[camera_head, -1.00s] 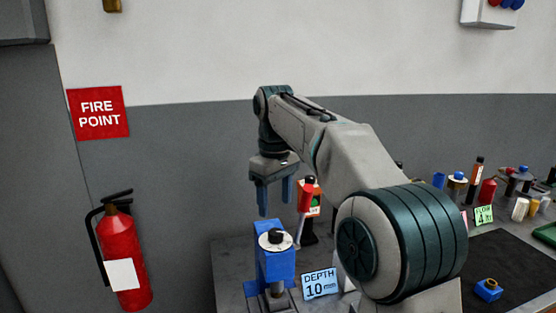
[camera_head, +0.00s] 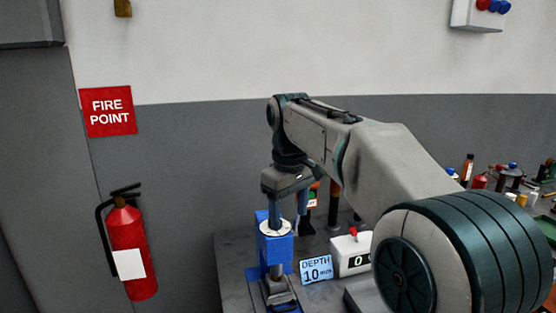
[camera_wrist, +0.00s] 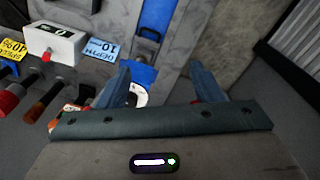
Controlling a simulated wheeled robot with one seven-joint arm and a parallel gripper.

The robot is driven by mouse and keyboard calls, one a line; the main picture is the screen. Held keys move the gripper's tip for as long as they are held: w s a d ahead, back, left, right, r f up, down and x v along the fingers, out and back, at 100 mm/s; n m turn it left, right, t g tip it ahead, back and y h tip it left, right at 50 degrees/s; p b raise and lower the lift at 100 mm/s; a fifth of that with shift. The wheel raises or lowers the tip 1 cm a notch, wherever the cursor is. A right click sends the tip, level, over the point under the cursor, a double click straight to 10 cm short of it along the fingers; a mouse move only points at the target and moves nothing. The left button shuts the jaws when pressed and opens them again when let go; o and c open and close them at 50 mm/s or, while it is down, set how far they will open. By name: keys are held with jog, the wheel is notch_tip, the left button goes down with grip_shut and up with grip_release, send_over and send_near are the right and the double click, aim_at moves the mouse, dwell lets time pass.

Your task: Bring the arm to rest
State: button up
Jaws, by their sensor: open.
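My arm reaches in from the right in the head view and bends down at the wrist. My gripper (camera_head: 288,207) is open, its blue fingers pointing down at the top of the blue positioner (camera_head: 261,262). The positioner's white dial (camera_head: 274,229) shows just below the fingers. In the wrist view, my gripper (camera_wrist: 162,85) has its fingers wide apart. The white dial (camera_wrist: 139,95) is partly hidden beside the left finger, and the blue positioner (camera_wrist: 155,30) runs up behind. I cannot tell whether a finger touches the dial.
A "DEPTH 10" sign (camera_head: 316,269) and a white counter box (camera_head: 350,254) stand right of the positioner. Bottles and small parts (camera_head: 510,178) crowd the bench at right, partly behind my arm. A fire extinguisher (camera_head: 130,250) hangs at left. Space above the arm is clear.

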jog(key=s+d+f+m+t, duration=0.1)
jog(key=s+d+f+m, duration=0.1)
jog(key=s+d+f, duration=0.2)
jog(key=s+d+f+m+t, duration=0.1)
jog(key=s+d+f+m, duration=0.2)
jog(key=s, duration=0.7)
jog(key=s+d+f+m+t, duration=0.1)
jog(key=s+d+f+m, duration=0.2)
jog(key=s+d+f, duration=0.2)
jog(key=s+f, duration=0.2)
jog(key=s, duration=0.1)
jog(key=shift+d+f, duration=0.25)
jog(key=shift+d, duration=0.1)
